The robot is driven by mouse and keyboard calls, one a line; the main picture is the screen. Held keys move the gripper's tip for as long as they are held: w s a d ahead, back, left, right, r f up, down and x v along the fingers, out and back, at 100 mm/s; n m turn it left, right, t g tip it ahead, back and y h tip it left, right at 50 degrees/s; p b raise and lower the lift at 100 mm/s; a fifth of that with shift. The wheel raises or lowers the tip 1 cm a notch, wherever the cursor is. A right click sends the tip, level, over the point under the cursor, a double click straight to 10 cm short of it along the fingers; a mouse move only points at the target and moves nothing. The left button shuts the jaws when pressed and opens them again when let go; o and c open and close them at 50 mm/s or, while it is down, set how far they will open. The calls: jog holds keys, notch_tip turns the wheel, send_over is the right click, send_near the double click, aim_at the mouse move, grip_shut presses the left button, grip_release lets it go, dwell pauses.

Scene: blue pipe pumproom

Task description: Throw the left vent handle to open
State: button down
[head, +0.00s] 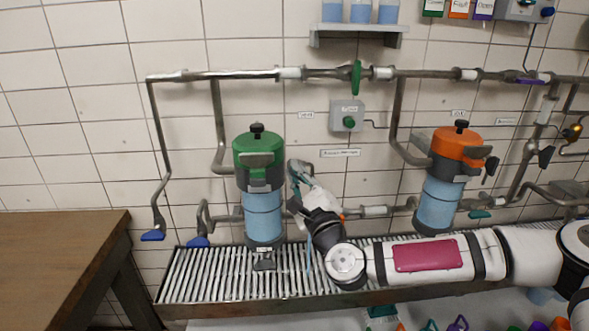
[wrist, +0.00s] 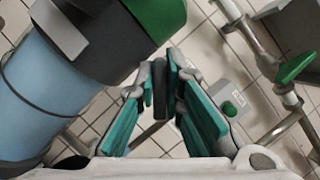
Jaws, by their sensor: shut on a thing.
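The left filter housing has a green lid (head: 258,150) and a blue clear body (head: 263,215). It also fills the left of the wrist view with its blue body (wrist: 45,95). My gripper (head: 298,172) is at the right side of the green lid. In the wrist view its teal-padded fingers (wrist: 165,85) are shut on a dark upright lever, the left vent handle (wrist: 159,76). The handle's lower part and its pivot are hidden by the fingers. In the head view my gripper covers the handle.
A similar housing with an orange lid (head: 459,145) stands to the right, with a dark handle (head: 491,166) on its side. A green valve lever (head: 357,77) and a green-button box (head: 348,118) are above my gripper. A slatted grate (head: 205,275) lies below; a wooden table (head: 60,255) is left.

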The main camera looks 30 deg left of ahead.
jog(key=n+g+p, duration=0.1)
jog(key=n, duration=0.2)
jog(key=n+g+p, duration=0.1)
jog(key=n+p, duration=0.1)
jog(key=n, duration=0.1)
jog(key=shift+s, duration=0.1)
jog(key=shift+f+n+g+h+p, duration=0.15)
jog(key=shift+n+g+h+p, duration=0.45)
jog(key=shift+n+p, duration=0.65)
jog(key=shift+f+n, duration=0.1)
jog(key=shift+n, duration=0.35)
jog(key=c, duration=1.7)
grip_release()
jog(key=v, duration=1.2)
